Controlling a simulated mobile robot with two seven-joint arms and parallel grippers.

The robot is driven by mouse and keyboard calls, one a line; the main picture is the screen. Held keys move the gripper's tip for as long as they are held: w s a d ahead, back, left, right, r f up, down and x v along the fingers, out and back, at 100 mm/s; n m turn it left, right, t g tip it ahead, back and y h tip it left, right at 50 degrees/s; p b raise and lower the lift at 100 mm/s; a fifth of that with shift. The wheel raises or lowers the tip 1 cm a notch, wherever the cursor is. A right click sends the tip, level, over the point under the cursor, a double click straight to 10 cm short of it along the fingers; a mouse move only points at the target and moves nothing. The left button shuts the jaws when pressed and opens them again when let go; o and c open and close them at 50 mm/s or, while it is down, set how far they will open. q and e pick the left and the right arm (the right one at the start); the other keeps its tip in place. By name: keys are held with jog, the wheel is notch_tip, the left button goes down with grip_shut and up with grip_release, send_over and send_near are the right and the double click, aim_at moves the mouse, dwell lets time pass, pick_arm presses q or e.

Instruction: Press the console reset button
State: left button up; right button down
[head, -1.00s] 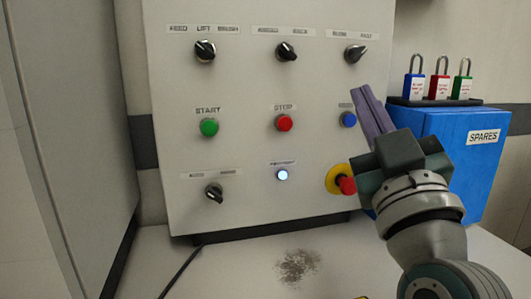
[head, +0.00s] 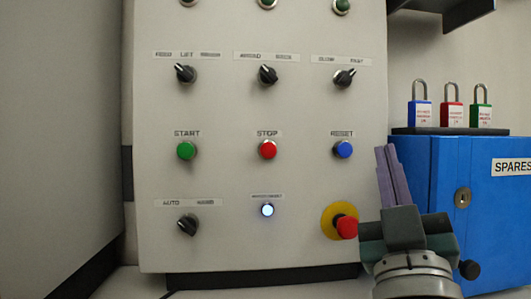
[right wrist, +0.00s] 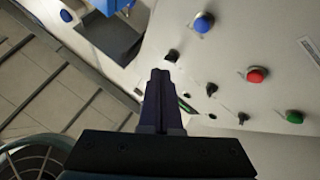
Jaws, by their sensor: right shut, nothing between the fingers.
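The console panel (head: 225,115) fills the middle of the head view. The blue reset button (head: 344,149) is under its RESET label at the panel's right side; a blue button also shows at the top of the right wrist view (right wrist: 203,22). My right gripper (head: 386,150) is shut and empty, pointing up, to the right of the reset button in the picture and apart from it. Its closed fingers also show in the right wrist view (right wrist: 161,74). The gap in depth to the panel is hard to tell. My left gripper is not in view.
A red emergency knob on a yellow collar (head: 343,224) sits below the reset button, close to my right gripper in the picture. The red stop button (head: 268,149) and green start button (head: 186,151) are left of it. A blue spares cabinet (head: 450,165) stands at the right.

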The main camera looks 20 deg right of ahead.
aim_at(345, 150)
jog(key=shift+w+d+b, duration=0.35)
jog(key=shift+w+b, duration=0.5)
jog(key=shift+w, duration=0.5)
jog(key=shift+w+d+b, duration=0.3)
jog(key=shift+w+b, duration=0.6)
jog(key=shift+w, duration=0.4)
jog(key=shift+w+d+b, duration=0.35)
jog(key=shift+w+b, duration=0.5)
jog(key=shift+w, duration=0.5)
jog(key=shift+w, duration=0.1)
jog(key=shift+w+d, duration=0.1)
jog(key=shift+w, duration=0.25)
